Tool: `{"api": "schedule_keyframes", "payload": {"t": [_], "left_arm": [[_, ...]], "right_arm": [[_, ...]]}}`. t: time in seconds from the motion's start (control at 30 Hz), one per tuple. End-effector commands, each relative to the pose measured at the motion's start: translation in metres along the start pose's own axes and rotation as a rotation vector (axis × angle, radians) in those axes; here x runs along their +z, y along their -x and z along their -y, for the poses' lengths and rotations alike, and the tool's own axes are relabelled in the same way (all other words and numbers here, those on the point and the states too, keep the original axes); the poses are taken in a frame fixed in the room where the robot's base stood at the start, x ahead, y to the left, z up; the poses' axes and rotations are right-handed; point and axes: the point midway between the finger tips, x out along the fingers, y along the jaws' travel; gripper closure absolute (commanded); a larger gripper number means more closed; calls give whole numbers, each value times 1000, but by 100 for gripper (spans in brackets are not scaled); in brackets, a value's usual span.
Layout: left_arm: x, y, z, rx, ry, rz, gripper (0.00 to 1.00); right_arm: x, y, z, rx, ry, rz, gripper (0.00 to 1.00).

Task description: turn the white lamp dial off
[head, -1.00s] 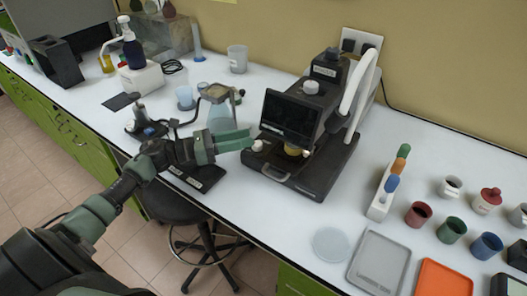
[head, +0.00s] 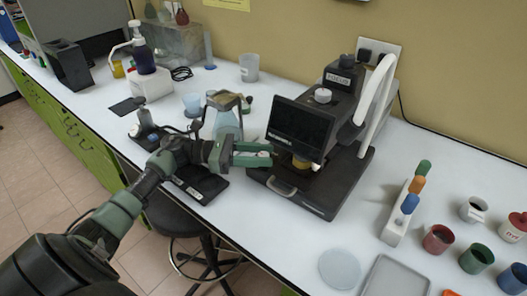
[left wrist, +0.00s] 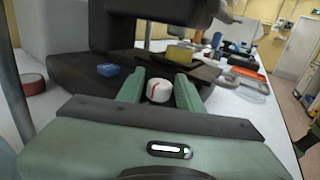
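The white lamp dial (left wrist: 158,90) is a small white knob with a red line, low on the front of the black microscope-like device (head: 318,125). In the left wrist view it lies between the two green fingers, with a narrow gap on each side. In the head view the dial is mostly hidden by the fingers. My left gripper (head: 268,154) is open and level at the device's front left corner; its fingers also show in the left wrist view (left wrist: 159,88). My right gripper is not in view.
A glass flask on a stand (head: 228,120) is close behind my left gripper. A black scale-like pad (head: 200,182) lies under the arm. A rack with coloured stoppers (head: 404,208) and several cups stand right.

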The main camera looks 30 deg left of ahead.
Motion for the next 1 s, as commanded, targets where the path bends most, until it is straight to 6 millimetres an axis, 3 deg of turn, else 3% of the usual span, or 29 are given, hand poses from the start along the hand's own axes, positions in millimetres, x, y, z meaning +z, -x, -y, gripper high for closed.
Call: {"api": "schedule_keyframes", "payload": {"t": [0.3,0.33,0.47,1.0], "left_arm": [[0,-5,0,0,0,0,64],[0,-5,0,0,0,0,67],[0,-5,0,0,0,0,100],[0,-5,0,1,0,0,100]], "right_arm": [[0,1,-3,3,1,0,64],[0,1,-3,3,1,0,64],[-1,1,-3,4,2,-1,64],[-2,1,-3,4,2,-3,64]]}}
